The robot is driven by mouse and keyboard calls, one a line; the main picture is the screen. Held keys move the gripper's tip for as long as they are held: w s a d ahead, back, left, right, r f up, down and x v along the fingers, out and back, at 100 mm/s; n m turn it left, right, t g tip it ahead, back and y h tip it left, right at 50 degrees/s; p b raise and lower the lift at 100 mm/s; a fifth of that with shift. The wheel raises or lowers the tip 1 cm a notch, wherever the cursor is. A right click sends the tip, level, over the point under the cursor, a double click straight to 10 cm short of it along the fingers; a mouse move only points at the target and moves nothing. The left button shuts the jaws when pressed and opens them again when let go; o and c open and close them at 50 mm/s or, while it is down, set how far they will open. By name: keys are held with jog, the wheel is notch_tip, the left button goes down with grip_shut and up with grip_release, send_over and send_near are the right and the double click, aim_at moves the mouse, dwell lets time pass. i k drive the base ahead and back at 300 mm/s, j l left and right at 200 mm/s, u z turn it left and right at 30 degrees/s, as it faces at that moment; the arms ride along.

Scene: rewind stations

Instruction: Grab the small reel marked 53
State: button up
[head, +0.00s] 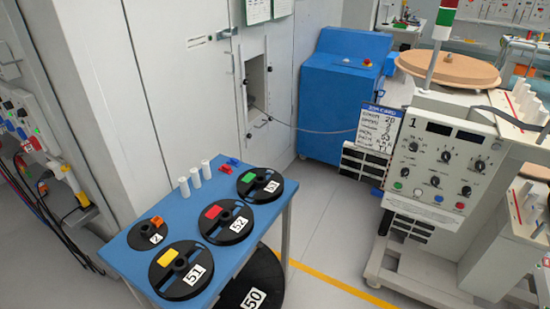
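Several black reels lie flat on a blue-topped table (125,262). The reel at the table's far right corner (279,194) has a green tag and a small white label. Its number is turned and hard to read, but looks like 53. The reel marked 52 (209,227), with a red tag, lies just in front of it. The reel marked 51 (164,280), with a yellow tag, is nearest. A smaller reel (138,237) with an orange piece lies at the left; its label is only partly legible. My gripper is not in view.
White cylinders (206,169) and small red and blue pieces (232,161) stand behind the reels. A large reel marked 50 (232,300) sits below the table. A grey control machine (440,160) stands right, a blue cabinet (335,95) behind. Floor between table and machine is clear.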

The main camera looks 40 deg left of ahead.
aim_at(269, 191)
jog(key=i+u, duration=0.25)
jog(key=u, duration=0.15)
jog(key=i+u, duration=0.55)
jog(key=u, duration=0.2)
jog(key=i+l+u, duration=0.25)
jog(key=u, duration=0.15)
jog(key=i+l+u, duration=0.1)
jog(key=i+u, duration=0.15)
jog(key=u, duration=0.15)
jog(key=i+l+u, duration=0.15)
jog(key=u, duration=0.25)
jog(key=i+l+u, duration=0.5)
jog(key=u, duration=0.25)
jog(key=i+l+u, duration=0.2)
jog(key=l+u, duration=0.15)
